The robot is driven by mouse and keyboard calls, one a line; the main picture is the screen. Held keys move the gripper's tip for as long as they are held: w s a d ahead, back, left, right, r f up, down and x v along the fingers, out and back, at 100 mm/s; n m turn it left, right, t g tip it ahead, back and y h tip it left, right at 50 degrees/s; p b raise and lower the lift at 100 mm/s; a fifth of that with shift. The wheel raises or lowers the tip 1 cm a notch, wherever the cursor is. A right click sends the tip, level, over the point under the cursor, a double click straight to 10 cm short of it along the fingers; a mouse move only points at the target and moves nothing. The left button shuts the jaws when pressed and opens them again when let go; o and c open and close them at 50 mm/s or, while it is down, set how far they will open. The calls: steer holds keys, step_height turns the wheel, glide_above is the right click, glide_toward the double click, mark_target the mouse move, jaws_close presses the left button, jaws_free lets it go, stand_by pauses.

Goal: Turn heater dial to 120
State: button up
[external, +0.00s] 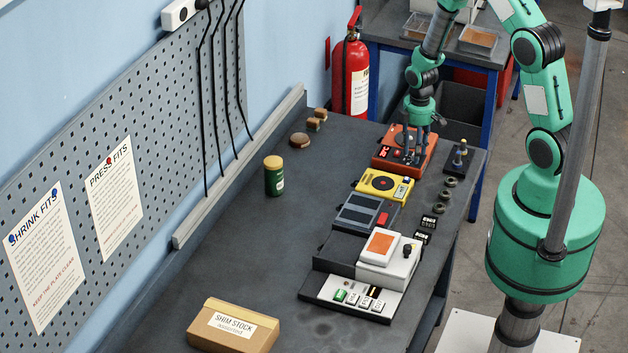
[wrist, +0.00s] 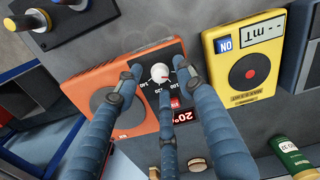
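The heater is an orange box with a dark panel; it shows in the external view (external: 389,163) and in the wrist view (wrist: 77,88). Its round white dial (wrist: 160,73) sits on the dark panel, with small printed numbers around it, only partly legible. A red display (wrist: 187,113) beside it seems to read 20°C, partly covered by a finger. My gripper (wrist: 158,78) has three blue-grey fingers spread around the dial, with gaps between the fingertips and the dial. In the external view my gripper (external: 416,155) points down over the heater.
A yellow meter (wrist: 243,58) stands beside the heater. A dark post stand (external: 459,158) is on its other side. The middle of the bench is clear.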

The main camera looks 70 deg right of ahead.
steer(key=shift+f, duration=0.35)
steer(key=shift+c, duration=0.5)
jaws_close()
